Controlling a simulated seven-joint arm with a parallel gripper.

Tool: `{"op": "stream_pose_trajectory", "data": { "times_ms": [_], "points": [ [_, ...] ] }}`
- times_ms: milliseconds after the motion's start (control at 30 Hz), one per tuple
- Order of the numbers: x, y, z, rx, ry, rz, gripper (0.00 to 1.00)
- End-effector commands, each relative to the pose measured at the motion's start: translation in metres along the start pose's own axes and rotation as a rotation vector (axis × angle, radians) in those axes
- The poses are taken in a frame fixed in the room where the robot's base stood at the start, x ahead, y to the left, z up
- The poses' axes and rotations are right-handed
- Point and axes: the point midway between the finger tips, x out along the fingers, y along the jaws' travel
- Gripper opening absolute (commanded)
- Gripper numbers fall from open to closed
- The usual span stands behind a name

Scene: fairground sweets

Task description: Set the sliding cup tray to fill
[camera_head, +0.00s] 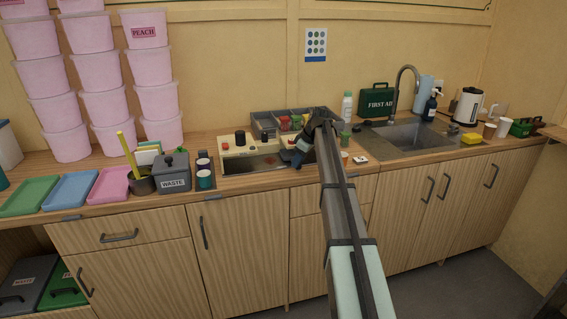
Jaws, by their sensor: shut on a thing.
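A cream unit (232,149) with a dark recessed bed and several small knobs stands on the counter, left of my arm. I take it to be the station of the sliding cup tray. My gripper (298,159) points down at the unit's right end. It is shut on a small part there, which appears to belong to the sliding tray. The fingers and arm hide that part, so the tray's position and any fill mark cannot be read.
Grey bins (265,124) with small coloured items stand behind the unit. A grey WASTE box (173,172) and dark cups (204,179) stand to its left. A green-capped bottle (347,106), first aid box (378,101) and sink (405,137) are to the right.

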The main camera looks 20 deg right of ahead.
Motion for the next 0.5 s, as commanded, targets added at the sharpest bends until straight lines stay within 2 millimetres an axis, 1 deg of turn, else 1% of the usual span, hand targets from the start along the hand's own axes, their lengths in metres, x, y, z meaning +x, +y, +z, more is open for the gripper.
{"op": "stream_pose_trajectory", "data": {
  "times_ms": [33,167,500],
  "points": [
    [-0.003,0.010,0.006,0.001,-0.001,0.002,0.00],
    [-0.008,0.020,0.017,0.001,-0.001,0.002,0.00],
    [-0.009,0.024,0.021,0.001,-0.002,0.005,0.00]
  ]
}}
